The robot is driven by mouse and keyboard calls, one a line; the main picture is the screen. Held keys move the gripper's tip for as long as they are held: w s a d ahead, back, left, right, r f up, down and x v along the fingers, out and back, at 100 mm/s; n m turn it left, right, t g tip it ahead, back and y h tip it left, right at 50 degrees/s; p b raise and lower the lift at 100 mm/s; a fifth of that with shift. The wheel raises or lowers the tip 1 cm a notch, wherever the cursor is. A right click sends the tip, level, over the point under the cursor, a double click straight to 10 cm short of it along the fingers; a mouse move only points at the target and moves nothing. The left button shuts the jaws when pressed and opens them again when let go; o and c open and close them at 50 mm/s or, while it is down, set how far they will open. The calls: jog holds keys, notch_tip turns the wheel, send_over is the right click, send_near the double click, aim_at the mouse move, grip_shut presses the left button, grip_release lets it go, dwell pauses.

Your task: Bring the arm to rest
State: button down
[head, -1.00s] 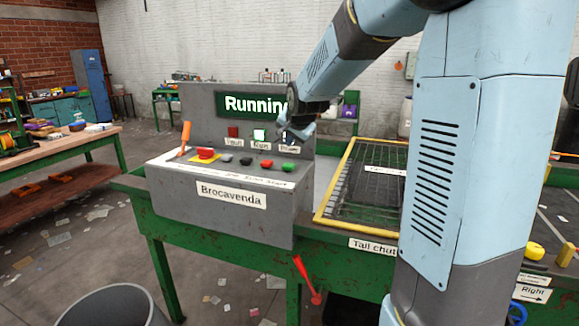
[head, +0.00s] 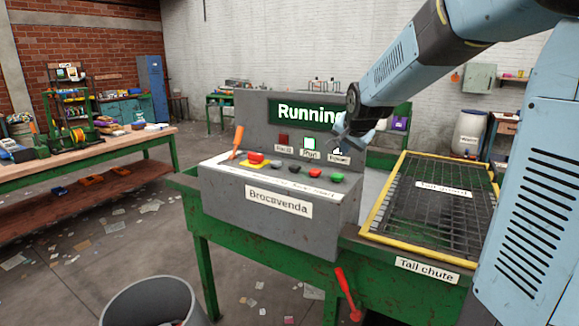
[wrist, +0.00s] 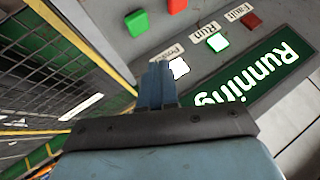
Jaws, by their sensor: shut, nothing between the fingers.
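My gripper (head: 350,143) is in front of the right part of the grey control console (head: 280,225) in the head view, above its row of buttons. In the wrist view my gripper (wrist: 158,70) has its fingers together with nothing between them. It is close to the console's lamp panel, and I cannot tell whether it touches. The console's sign (head: 300,112) reads "Running", its end partly hidden by my arm. The Run lamp (head: 309,143) is lit green-white and the Fault lamp (head: 284,140) is dark red. The white Power lamp (wrist: 179,68) is lit.
A tail guard mesh (head: 440,205) with a yellow frame lies right of the console over the tail chute. A red lever (head: 347,292) hangs below the green frame. A grey bin (head: 150,300) stands front left. A workbench (head: 90,155) is at left.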

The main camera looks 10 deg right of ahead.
jog(key=s+f+n+g, duration=0.1)
jog(key=s+n+g, duration=0.2)
jog(key=s, duration=2.9)
jog(key=n, duration=0.5)
jog(key=shift+s, duration=0.3)
